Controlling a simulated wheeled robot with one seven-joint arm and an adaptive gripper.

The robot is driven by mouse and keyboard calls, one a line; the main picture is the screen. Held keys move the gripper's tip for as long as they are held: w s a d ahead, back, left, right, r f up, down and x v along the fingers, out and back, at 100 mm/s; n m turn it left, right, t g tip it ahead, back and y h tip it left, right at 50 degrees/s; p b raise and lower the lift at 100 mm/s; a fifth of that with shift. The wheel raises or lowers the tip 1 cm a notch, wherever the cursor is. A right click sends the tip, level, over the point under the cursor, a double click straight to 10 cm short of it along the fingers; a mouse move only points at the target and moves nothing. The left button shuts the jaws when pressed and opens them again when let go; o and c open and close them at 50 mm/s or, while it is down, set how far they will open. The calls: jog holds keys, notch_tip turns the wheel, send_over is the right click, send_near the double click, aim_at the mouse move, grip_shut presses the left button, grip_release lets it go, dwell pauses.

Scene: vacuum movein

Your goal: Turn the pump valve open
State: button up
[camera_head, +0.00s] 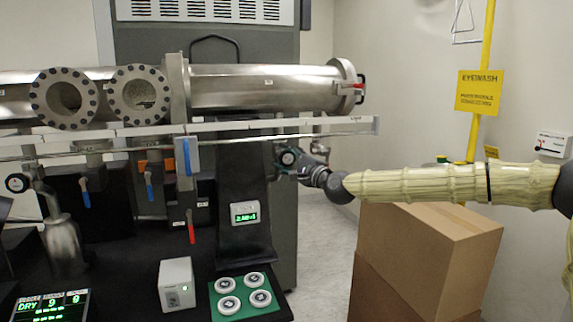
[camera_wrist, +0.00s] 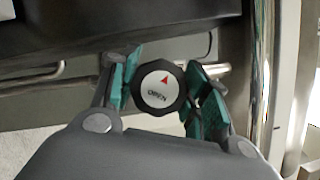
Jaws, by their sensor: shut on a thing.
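The pump valve is a round black knob with a white face (camera_wrist: 159,89), marked OPEN with a red arrow. In the wrist view it sits between the two teal-padded fingers of my gripper (camera_wrist: 160,80), and the arrow points up and slightly right. My gripper is shut on the knob's sides. In the head view the knob (camera_head: 288,158) shows at the right of the dark column, under the rail, and my gripper (camera_head: 297,162) reaches it from the right. The fingers are small and partly hidden there.
A long steel chamber (camera_head: 260,88) and a pale rail (camera_head: 300,126) run above the knob. Cardboard boxes (camera_head: 415,245) stand below my arm. Blue and red lever handles (camera_head: 191,230) hang at the left. A green mat (camera_head: 245,307) holds several white discs.

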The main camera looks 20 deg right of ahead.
jog(key=n+g, duration=0.1)
jog(key=n, duration=0.2)
jog(key=shift+r+n, duration=0.1)
jog(key=shift+n, duration=0.3)
jog(key=n+g+p, duration=0.1)
jog(key=n, duration=0.2)
jog(key=shift+g+h, duration=0.3)
jog(key=shift+h, duration=0.1)
jog(key=n+h+p, duration=0.1)
jog(key=n, duration=0.1)
jog(key=n+g+h+p, duration=0.1)
jog(key=n, duration=0.1)
jog(key=shift+f, duration=0.2)
jog(key=n, duration=0.1)
jog(key=n+h, duration=0.1)
jog(key=n, duration=0.1)
jog(key=n+h, duration=0.1)
jog(key=shift+f+n+g, duration=0.25)
jog(key=shift+n+g, duration=0.05)
jog(key=shift+g, duration=0.1)
jog(key=shift+d+f+n+h+b, duration=0.1)
jog(key=shift+n+h+b, duration=0.35)
jog(key=shift+n+h, duration=0.45)
jog(key=shift+d+f+n+h+b, duration=0.1)
jog(key=shift+n+h+b, duration=0.3)
jog(key=shift+n+h, duration=0.45)
jog(key=shift+n, duration=0.35)
jog(key=o, duration=1)
jog(key=shift+d+r, duration=0.1)
jog(key=shift+r, duration=0.1)
